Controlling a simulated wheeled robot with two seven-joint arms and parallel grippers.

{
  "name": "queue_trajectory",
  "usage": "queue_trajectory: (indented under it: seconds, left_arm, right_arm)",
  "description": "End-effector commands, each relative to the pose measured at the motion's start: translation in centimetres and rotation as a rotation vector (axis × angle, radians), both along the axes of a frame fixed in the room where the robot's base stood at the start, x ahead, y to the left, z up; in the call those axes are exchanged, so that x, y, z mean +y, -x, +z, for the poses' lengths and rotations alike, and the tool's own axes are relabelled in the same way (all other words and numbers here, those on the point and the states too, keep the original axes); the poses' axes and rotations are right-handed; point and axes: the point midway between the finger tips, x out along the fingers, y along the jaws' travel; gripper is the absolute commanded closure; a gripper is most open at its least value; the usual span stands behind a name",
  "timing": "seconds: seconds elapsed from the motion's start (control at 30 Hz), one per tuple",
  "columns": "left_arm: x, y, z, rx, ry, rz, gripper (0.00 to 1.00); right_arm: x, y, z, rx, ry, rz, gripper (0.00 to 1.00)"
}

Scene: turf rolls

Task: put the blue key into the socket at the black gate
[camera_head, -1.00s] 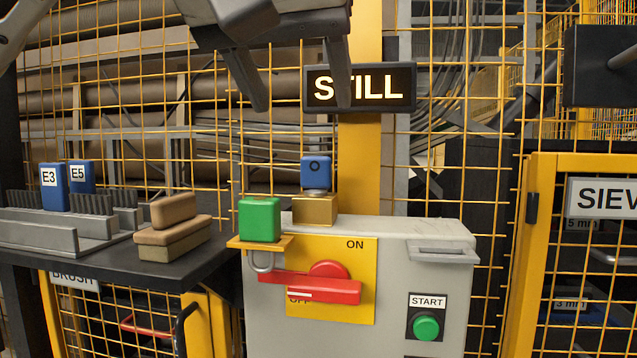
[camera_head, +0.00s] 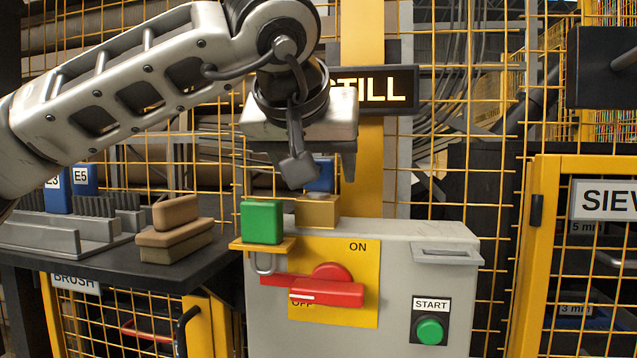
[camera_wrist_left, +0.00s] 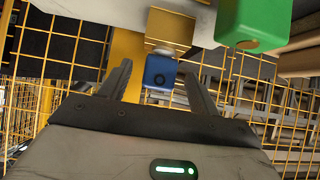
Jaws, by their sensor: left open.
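The blue key (camera_head: 320,177), with a dark ring mark on its face, stands upright on a brass block (camera_head: 317,211) on top of the grey cabinet. My left gripper (camera_head: 324,172) is open, and its fingers partly hide the key in the head view. In the left wrist view the key (camera_wrist_left: 160,72) shows in line with the gap between the open fingers (camera_wrist_left: 158,75), near their tips. I cannot tell whether they touch it. My right gripper is out of view. I cannot make out a black gate or an empty socket with certainty.
A green block (camera_head: 262,222) sits on a yellow ledge left of the brass block. The grey cabinet (camera_head: 395,260) carries a red switch handle (camera_head: 325,292) and a green START button (camera_head: 430,331). Tan blocks (camera_head: 175,226) and blue E5 piece (camera_head: 83,179) are left. Yellow mesh stands behind.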

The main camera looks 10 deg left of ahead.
Motion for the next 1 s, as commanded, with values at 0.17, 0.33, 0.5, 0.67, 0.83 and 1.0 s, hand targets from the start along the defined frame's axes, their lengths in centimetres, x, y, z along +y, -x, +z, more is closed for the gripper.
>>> queue_trajectory:
  seconds: [0.17,0.33,0.5,0.67,0.83,1.0]
  left_arm:
    - [0.0,-1.6,-1.2,0.001,0.001,0.002,0.38]
    - [0.0,-1.7,-1.3,-0.001,0.001,0.001,0.38]
    - [0.0,-1.7,-1.3,0.000,0.001,0.001,0.60]
    - [0.0,-1.7,-1.3,0.000,0.001,0.001,0.88]
    - [0.0,-1.7,-1.2,-0.001,0.001,0.000,0.88]
    - [0.0,-1.7,-0.7,-0.002,0.001,0.000,0.88]
  right_arm:
    - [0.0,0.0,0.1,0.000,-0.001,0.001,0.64]
    - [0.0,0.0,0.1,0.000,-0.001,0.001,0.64]
    - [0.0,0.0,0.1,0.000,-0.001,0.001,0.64]
    - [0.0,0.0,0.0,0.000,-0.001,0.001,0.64]
    - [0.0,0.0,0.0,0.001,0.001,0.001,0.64]
    - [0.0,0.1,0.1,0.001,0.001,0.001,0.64]
